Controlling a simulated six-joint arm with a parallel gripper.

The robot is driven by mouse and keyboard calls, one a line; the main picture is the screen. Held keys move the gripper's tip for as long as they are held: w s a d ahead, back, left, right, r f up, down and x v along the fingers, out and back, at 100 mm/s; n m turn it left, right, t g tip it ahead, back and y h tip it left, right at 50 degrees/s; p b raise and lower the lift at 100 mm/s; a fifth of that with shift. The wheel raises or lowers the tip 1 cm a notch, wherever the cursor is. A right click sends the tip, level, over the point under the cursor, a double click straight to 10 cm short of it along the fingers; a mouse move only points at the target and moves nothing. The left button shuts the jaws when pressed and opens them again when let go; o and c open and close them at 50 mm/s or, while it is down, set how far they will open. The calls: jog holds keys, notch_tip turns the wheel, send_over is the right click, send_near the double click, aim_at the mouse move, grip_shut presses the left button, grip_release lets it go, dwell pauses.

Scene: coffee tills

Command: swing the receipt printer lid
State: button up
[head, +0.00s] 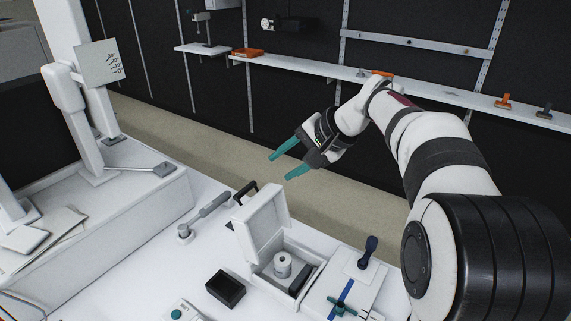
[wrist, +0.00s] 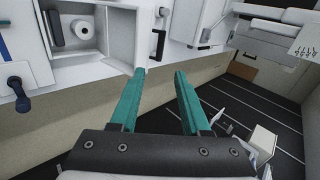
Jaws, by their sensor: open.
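The receipt printer (head: 268,275) is a white box on the white counter in the head view. Its lid (head: 262,221) stands raised, roughly upright. A paper roll (head: 282,265) sits inside the printer, and it also shows in the wrist view (wrist: 83,31) at upper left. My gripper (head: 280,163) has teal fingers, open and empty. It is in the air above and beyond the printer, apart from the lid. In the wrist view the open fingers (wrist: 161,72) point toward the counter edge, to the right of the printer box.
A dark handle (head: 245,190) stands behind the lid. A grey-handled tool (head: 205,215) lies to the left. A black open box (head: 225,288) is in front. A dark blue knob (head: 368,252) stands on a white plate at the right. A wall shelf (head: 440,87) runs behind my arm.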

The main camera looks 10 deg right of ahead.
notch_tip(320, 180, down, 3)
jog(key=w+a+n+y, duration=0.1)
jog(key=a+n, duration=0.1)
jog(key=n, duration=0.5)
jog(key=n+t, duration=0.1)
jog(key=n, duration=0.9)
send_near(247, 190)
jog(key=shift+w+a+f, duration=0.2)
jog(key=shift+a+f, duration=0.05)
jog(key=shift+f, duration=0.4)
jog(key=x, duration=0.7)
jog(key=shift+w+a, duration=0.25)
jog(key=shift+w, duration=0.05)
jog(key=shift+c, duration=0.3)
grip_shut()
jog(key=c, duration=0.7)
grip_release()
jog(key=o, duration=0.5)
